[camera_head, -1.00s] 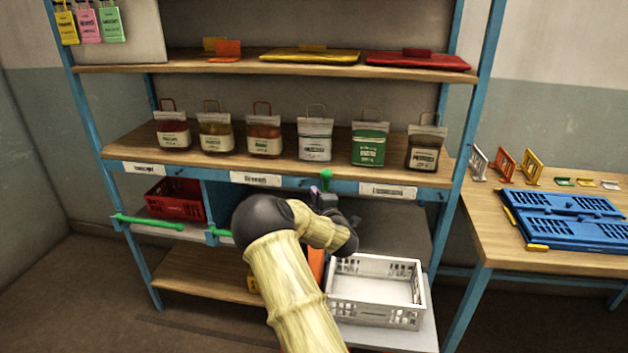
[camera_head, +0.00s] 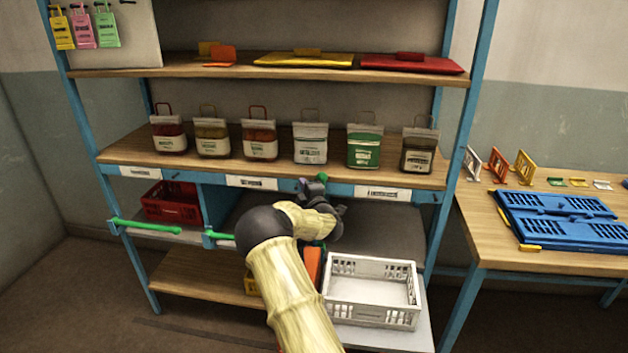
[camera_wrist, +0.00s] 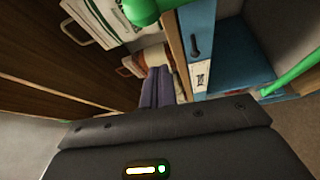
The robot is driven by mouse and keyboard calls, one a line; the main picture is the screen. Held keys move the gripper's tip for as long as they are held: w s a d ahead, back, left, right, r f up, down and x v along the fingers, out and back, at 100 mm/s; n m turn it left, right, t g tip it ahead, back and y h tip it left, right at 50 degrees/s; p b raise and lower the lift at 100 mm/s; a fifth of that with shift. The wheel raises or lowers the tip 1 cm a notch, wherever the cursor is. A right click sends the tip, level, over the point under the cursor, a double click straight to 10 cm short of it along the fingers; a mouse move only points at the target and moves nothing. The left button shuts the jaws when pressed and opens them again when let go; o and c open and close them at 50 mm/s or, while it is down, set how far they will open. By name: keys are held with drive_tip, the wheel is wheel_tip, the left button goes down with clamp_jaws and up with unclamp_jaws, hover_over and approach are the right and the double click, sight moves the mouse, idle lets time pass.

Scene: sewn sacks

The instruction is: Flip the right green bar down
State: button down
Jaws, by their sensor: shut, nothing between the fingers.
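A green bar (camera_head: 221,237) shows at a blue bracket left of the right bay; my arm hides its course to the right. A small green end (camera_head: 321,178) stands up behind my gripper at the shelf edge, and a little green shows below it; I cannot tell how these join. My gripper (camera_head: 318,186) is shut and empty, close beside that green end. In the wrist view, the shut fingers (camera_wrist: 157,86) point toward the shelf edge. A rounded green end (camera_wrist: 140,12) lies beyond them at the top, and a green bar (camera_wrist: 292,80) crosses at right.
A left green bar (camera_head: 150,226) lies level across the left bay, before a red crate (camera_head: 172,213). A white crate (camera_head: 370,312) stands below right. Several pouches, including a green one (camera_head: 364,149), stand on the shelf above. A blue folded crate (camera_head: 560,218) lies on the right table.

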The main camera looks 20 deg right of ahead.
drive_tip(key=d, duration=0.1)
drive_tip(key=w+d+p, duration=0.1)
drive_tip(key=d, duration=0.1)
drive_tip(key=shift+w+d+f, duration=0.15)
drive_tip(key=shift+w+d, duration=0.25)
idle(0.5)
